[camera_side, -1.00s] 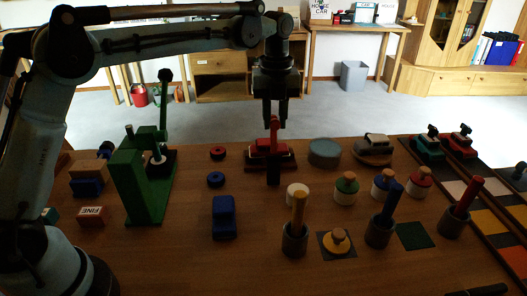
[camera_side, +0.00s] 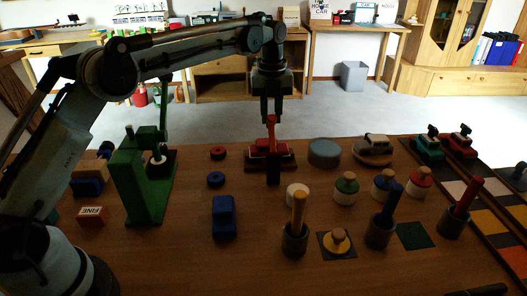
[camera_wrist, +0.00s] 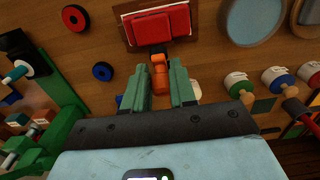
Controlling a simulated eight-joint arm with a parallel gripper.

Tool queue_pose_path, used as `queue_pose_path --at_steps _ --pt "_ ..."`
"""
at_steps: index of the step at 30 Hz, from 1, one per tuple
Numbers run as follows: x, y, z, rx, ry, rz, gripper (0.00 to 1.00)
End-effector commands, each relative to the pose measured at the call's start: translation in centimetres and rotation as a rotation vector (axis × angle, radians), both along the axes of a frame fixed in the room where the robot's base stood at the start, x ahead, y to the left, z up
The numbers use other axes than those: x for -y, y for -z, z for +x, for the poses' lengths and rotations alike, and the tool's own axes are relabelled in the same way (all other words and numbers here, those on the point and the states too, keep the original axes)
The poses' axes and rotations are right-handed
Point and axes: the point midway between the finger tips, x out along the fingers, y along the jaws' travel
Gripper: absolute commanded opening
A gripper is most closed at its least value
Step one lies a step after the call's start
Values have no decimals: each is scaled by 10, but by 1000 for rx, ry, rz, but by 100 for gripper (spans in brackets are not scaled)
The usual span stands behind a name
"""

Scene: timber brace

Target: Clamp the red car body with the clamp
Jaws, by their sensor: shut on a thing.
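The red car body (camera_side: 262,148) sits on a dark base on the table, in the middle of the side view. It also shows as a red block on a framed board at the top of the wrist view (camera_wrist: 152,30). The clamp's upright red handle (camera_side: 271,124) stands at the car body, with a black block at the base's front edge. My gripper (camera_side: 271,119) points down and is shut on this handle, which looks orange between the fingers in the wrist view (camera_wrist: 160,82). The fingers hide part of the handle, and the clamp's contact with the body is unclear.
A green press (camera_side: 140,185) stands left. Two wheels (camera_side: 217,152) and a blue car body (camera_side: 224,217) lie nearby. A grey-blue disc (camera_side: 324,153) and several knobbed pegs are right. Cups with handles (camera_side: 294,240) stand in front. A bin (camera_side: 354,76) is beyond the table.

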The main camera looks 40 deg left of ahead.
Motion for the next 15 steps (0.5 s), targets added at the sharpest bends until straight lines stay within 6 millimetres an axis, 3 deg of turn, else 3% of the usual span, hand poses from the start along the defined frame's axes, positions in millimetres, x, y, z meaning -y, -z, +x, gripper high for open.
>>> queue_pose_path --at_steps 15 --pt "-9 13 8 1 2 5 0"
